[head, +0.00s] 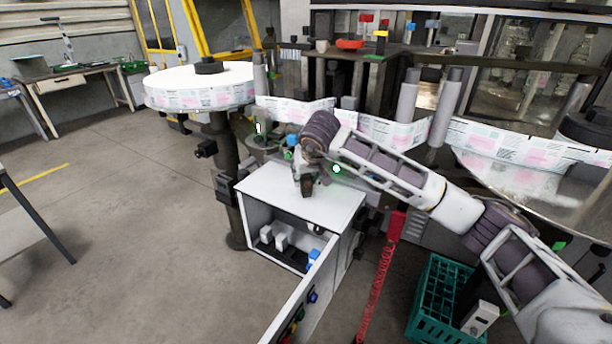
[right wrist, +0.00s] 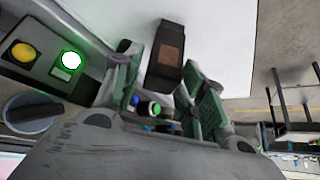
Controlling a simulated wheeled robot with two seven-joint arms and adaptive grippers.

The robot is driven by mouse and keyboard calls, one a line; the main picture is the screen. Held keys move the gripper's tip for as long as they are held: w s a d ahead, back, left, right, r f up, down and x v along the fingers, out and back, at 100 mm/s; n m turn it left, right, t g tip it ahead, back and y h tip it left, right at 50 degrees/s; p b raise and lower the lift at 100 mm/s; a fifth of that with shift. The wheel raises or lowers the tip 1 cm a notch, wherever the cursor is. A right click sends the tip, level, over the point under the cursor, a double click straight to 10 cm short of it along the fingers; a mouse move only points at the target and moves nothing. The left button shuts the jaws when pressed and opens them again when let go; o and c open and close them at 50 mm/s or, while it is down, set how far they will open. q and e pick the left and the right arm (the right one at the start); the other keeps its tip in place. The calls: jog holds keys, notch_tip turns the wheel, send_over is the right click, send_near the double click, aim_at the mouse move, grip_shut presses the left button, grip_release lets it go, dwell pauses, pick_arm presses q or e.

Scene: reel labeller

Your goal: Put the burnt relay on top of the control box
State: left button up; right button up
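The burnt relay (right wrist: 168,52), a dark block with a brown scorched patch, sits between the fingertips of my right gripper (right wrist: 162,72) in the right wrist view. In the head view the relay (head: 307,188) shows as a small dark block below my right gripper (head: 303,176), over the white top of the control box (head: 335,203). The gripper looks shut on it. I cannot tell whether the relay touches the top. The control box is open at the front, with white and blue parts inside. My left gripper is not in view.
The box's open door (head: 300,308) carries coloured buttons. A green crate (head: 428,322) stands on the floor at right. A label reel (head: 200,88) and label web lie behind the box. A panel with a yellow button (right wrist: 23,52) is left in the right wrist view.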

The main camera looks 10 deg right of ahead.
jog(key=shift+r, duration=0.15)
dwell(0.3)
jog(key=shift+s+r, duration=0.3)
jog(key=shift+r, duration=0.2)
jog(key=v, duration=1)
jog(key=shift+s+r, duration=0.25)
jog(key=shift+r, duration=0.1)
